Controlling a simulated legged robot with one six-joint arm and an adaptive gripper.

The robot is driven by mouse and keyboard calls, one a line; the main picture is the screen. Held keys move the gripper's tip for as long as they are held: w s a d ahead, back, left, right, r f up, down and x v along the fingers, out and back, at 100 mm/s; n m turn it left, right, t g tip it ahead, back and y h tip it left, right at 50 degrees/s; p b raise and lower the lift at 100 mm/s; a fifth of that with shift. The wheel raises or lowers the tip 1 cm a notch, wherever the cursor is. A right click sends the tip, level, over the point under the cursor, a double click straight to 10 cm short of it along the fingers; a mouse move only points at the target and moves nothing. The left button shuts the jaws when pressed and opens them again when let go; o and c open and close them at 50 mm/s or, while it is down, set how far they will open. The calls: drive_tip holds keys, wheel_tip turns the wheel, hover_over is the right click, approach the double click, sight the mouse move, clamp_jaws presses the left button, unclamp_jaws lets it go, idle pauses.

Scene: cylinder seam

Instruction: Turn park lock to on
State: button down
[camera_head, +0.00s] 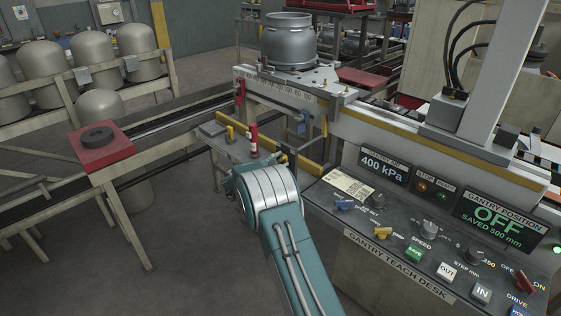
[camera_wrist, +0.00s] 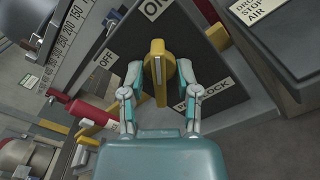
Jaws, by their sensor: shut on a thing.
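The park lock (camera_wrist: 158,50) is a yellow knob with a pale line on it, on a dark plate (camera_wrist: 210,88) in the wrist view. Its upper end points up the picture toward the ON label (camera_wrist: 154,8). The OFF label (camera_wrist: 105,58) is at its upper left. My gripper (camera_wrist: 160,75) has one finger on each side of the knob and is shut on it. The PARK LOCK label (camera_wrist: 213,95) is partly covered by a finger.
The gantry teach desk (camera_head: 395,263) with several knobs and buttons stands close on the right. Its position display (camera_head: 495,222) reads OFF, saved 500 mm. A grey metal cylinder (camera_head: 288,40) stands on the gantry behind. Floor is open at lower left.

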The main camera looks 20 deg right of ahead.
drive_tip(key=shift+a+f+m, duration=0.2)
drive_tip(key=shift+f+m, duration=0.1)
idle(0.4)
drive_tip(key=c, duration=0.7)
unclamp_jaws()
drive_tip(key=shift+a+r, duration=0.2)
drive_tip(key=v, duration=1.2)
